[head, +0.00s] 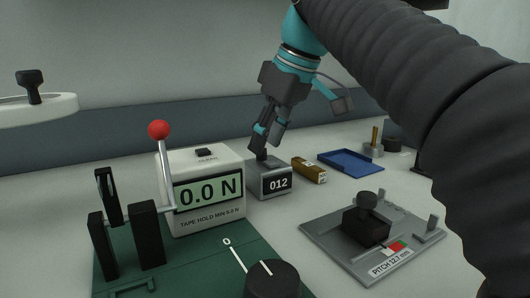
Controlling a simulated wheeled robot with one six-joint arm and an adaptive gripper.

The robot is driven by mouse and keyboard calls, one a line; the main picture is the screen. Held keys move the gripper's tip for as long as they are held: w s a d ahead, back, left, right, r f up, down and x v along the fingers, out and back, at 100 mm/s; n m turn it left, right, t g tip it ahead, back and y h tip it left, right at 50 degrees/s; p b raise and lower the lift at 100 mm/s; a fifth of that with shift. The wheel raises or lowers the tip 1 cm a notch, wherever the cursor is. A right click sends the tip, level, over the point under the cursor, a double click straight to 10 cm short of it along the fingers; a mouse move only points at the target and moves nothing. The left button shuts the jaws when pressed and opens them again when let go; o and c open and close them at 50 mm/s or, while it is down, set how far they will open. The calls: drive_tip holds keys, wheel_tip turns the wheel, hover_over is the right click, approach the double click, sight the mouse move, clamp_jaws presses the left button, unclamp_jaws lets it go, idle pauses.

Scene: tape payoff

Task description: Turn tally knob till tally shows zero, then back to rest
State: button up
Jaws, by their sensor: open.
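The tally (278,184) is a small grey box behind the middle of the bench, and its dark window reads 012. A small dark knob (261,156) seems to stand on its top, partly hidden by my fingers. My gripper (264,147) points down just above the tally's top and is open. Its fingertips are close to the knob; I cannot tell whether they touch it.
Left of the tally stands a white gauge (205,190) reading 0.0 N, with a red-balled lever (158,130) before it. A brass block (309,170) and blue tray (352,160) lie right. A grey pitch plate (330,234) and black dial (272,280) are in front.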

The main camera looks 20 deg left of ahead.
drive_tip(key=shift+x, duration=0.8)
clamp_jaws()
drive_tip(key=shift+r+m, duration=0.1)
drive_tip(key=shift+m, duration=0.3)
drive_tip(key=shift+s+r+m+t+p, duration=0.15)
drive_tip(key=shift+m+t+p, duration=0.45)
drive_tip(key=shift+m, duration=0.4)
drive_tip(key=m+t+h+p, duration=0.1)
drive_tip(key=m+p, duration=0.1)
drive_tip(key=m, duration=0.1)
drive_tip(key=shift+s+a+m, duration=0.1)
drive_tip(key=shift+a+m, duration=0.05)
drive_tip(key=shift+m, duration=0.25)
drive_tip(key=m+h, duration=0.1)
drive_tip(key=m, duration=0.1)
drive_tip(key=m+t+h+p, duration=0.1)
drive_tip(key=m, duration=0.2)
drive_tip(key=shift+a+f, duration=0.1)
drive_tip(key=shift+f, duration=0.1)
drive_tip(key=shift+m, duration=0.4)
